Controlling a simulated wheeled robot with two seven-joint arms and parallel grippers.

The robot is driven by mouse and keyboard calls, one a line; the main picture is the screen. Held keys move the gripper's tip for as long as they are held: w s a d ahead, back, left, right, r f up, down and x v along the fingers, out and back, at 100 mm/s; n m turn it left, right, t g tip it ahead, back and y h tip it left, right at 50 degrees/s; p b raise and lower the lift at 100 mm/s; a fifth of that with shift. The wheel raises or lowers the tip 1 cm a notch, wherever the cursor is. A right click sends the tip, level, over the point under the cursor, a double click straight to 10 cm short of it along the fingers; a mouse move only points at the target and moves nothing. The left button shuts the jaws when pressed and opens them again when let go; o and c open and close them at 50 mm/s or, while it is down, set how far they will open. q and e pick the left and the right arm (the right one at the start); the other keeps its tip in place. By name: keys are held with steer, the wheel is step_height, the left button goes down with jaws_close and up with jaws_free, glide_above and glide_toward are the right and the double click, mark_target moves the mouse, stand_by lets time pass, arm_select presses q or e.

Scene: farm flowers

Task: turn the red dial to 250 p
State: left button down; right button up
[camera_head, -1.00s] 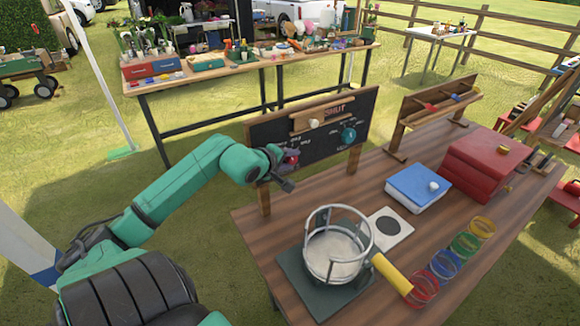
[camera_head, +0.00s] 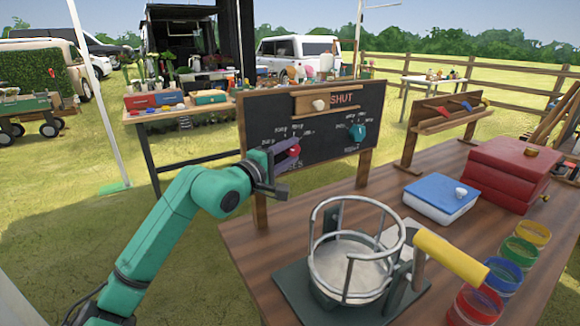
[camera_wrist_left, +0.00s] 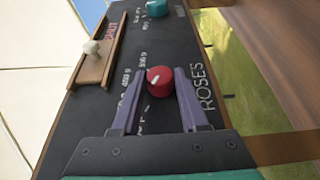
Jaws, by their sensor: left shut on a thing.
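The red dial (camera_head: 293,150) sits low on the left part of a blackboard panel (camera_head: 330,145) standing on the table. It also shows in the left wrist view (camera_wrist_left: 159,81), a round knob with a white pointer mark, above the word ROSES. My left gripper (camera_head: 285,152) is shut on the red dial, with a purple finger on each side of it in the left wrist view (camera_wrist_left: 157,95). White weight labels are chalked around the dial, partly hidden by the fingers. A teal dial (camera_head: 358,132) is at the panel's right. My right gripper is not in view.
A wooden slider with a white knob (camera_head: 320,104) is at the panel's top, beside the word SHUT. A round metal-framed pan with a yellow handle (camera_head: 450,258) stands in front. Blue (camera_head: 440,194) and red (camera_head: 508,168) boxes and coloured rings (camera_head: 502,276) are to the right.

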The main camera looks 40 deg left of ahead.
arm_select(q)
steer(key=shift+f, duration=0.1)
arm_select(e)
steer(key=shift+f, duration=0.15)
arm_select(q)
steer(key=shift+c, duration=2.2)
jaws_free()
steer(key=shift+s, duration=0.1)
steer(key=s+d+b, duration=0.1)
steer(key=s+b, duration=0.2)
steer(key=s, duration=1.1)
steer(key=shift+s+d+b, duration=0.25)
steer(key=shift+b, duration=0.15)
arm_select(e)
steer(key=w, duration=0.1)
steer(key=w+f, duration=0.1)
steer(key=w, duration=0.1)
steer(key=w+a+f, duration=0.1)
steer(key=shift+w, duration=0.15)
